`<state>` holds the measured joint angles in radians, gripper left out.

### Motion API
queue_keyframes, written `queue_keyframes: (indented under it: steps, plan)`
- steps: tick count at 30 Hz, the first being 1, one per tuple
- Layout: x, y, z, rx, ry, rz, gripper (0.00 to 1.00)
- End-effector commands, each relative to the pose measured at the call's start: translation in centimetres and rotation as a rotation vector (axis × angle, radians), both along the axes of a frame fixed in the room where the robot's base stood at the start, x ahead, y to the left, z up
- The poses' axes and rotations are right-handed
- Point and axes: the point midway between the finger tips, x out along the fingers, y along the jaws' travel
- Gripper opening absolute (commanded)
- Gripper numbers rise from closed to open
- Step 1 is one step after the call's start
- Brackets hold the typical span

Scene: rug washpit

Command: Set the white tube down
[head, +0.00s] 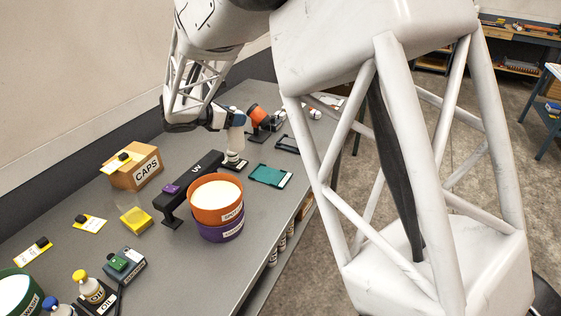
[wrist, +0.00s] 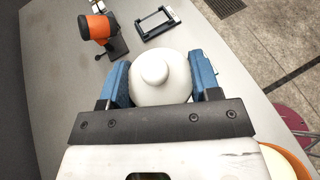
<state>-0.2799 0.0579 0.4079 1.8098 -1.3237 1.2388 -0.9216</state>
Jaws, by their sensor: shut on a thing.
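My gripper (head: 226,118) is over the far part of the grey bench. In the wrist view, its two blue fingers (wrist: 160,82) are shut on the white tube (wrist: 153,70), one on each side. That view looks onto the tube's round white end with a small knob.
An orange-and-black device (wrist: 98,28) and a dark frame (wrist: 155,24) stand near the gripper. A teal tray (head: 270,175), a black UV bar (head: 196,181), an orange tub (head: 216,207) on a purple one, and a CAPS box (head: 136,169) are nearer. Bare bench (head: 170,260) lies in front.

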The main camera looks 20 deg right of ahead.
Motion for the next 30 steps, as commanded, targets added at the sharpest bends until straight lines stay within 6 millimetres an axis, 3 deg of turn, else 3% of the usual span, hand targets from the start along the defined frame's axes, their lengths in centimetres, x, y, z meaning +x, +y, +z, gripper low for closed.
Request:
queue_keyframes:
  steps: [6,12,19,30]
  plan:
    - [-2.8,-6.3,0.1,0.000,-0.002,-0.146,0.00]
    - [-5.2,-10.4,0.1,-0.003,0.002,-0.249,0.00]
    - [-7.0,-13.1,0.0,-0.004,0.003,-0.326,0.00]
    - [-8.6,-15.3,0.0,-0.005,0.005,-0.387,0.00]
